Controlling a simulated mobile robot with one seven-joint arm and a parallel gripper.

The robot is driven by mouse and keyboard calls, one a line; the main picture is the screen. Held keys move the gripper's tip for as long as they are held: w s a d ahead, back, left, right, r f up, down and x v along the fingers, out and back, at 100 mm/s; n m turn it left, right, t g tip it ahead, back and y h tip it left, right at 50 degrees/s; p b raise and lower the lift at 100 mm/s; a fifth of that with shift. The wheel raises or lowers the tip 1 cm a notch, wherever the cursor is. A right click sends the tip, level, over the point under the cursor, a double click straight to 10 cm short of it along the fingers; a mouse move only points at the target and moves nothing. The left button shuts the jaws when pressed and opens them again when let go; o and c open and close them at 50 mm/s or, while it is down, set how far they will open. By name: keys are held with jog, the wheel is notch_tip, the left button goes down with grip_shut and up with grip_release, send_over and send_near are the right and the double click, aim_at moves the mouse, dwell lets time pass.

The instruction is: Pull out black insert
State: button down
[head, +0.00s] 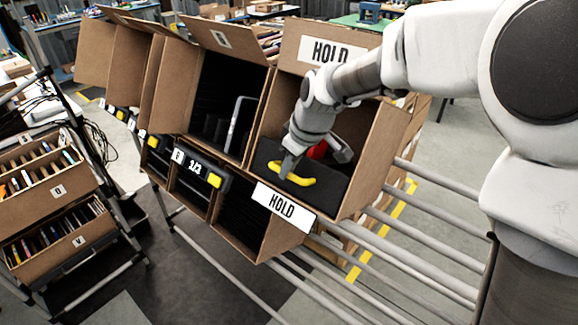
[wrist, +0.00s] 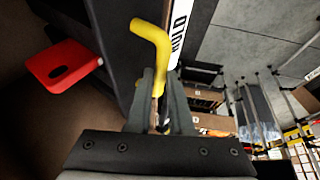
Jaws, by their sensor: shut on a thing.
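The black insert (head: 318,190) is a dark panel with a yellow handle (head: 297,180). It sits at the front of the tilted carton marked HOLD (head: 375,168). My gripper (head: 288,168) reaches down into this carton and is shut on the yellow handle. In the wrist view the bent yellow handle (wrist: 151,40) rises from between my fingers (wrist: 158,88), and the dark insert (wrist: 117,30) stands beside it. A red piece (head: 318,149) lies behind the insert inside the carton; it also shows in the wrist view (wrist: 62,66). My wrist hides part of the carton's inside.
A neighbouring open carton (head: 222,95) with a pale handle (head: 236,118) stands close on the left. Lower bins (head: 190,196) sit beneath. Metal rails (head: 425,235) run to the right. A cart with file boxes (head: 48,205) stands at far left.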

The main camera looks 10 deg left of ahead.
jog(key=shift+a+r, duration=0.1)
jog(key=s+a+r+p, duration=0.1)
jog(key=s+a+r, duration=0.4)
jog(key=s, duration=0.3)
jog(key=s+a+r+p, duration=0.1)
jog(key=s+a+r, duration=0.4)
jog(key=s, duration=0.4)
jog(key=shift+r, duration=0.3)
jog(key=c, duration=0.8)
grip_release()
